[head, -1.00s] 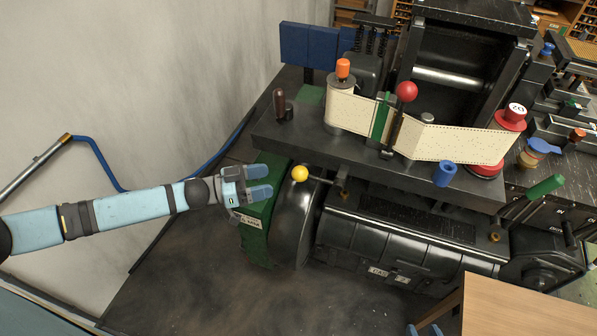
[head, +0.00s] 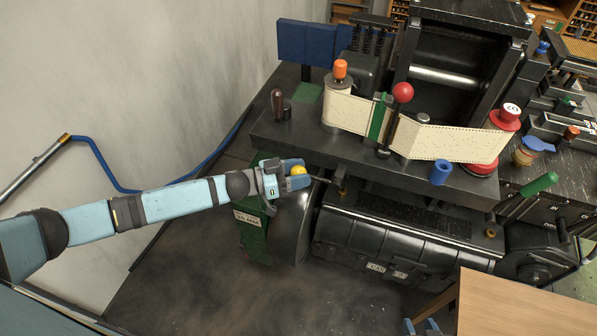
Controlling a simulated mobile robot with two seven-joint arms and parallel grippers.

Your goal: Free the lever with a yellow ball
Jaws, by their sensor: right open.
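The yellow ball (head: 298,170) sits on the end of a thin lever (head: 322,179) that sticks out to the left from under the dark machine shelf. My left gripper (head: 295,173) reaches in from the left, with its blue fingers on either side of the ball and partly covering it. I cannot tell whether the fingers press on the ball or only surround it. My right gripper (head: 422,328) shows only as blue fingertips at the bottom edge; they are apart, with nothing seen between them.
The dark shelf (head: 280,137) overhangs just above the lever, carrying a punched paper ribbon (head: 455,138) and a red-ball lever (head: 402,92). A black drum (head: 293,225) and green panel (head: 252,235) lie below the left gripper. A wooden table (head: 510,310) stands at bottom right.

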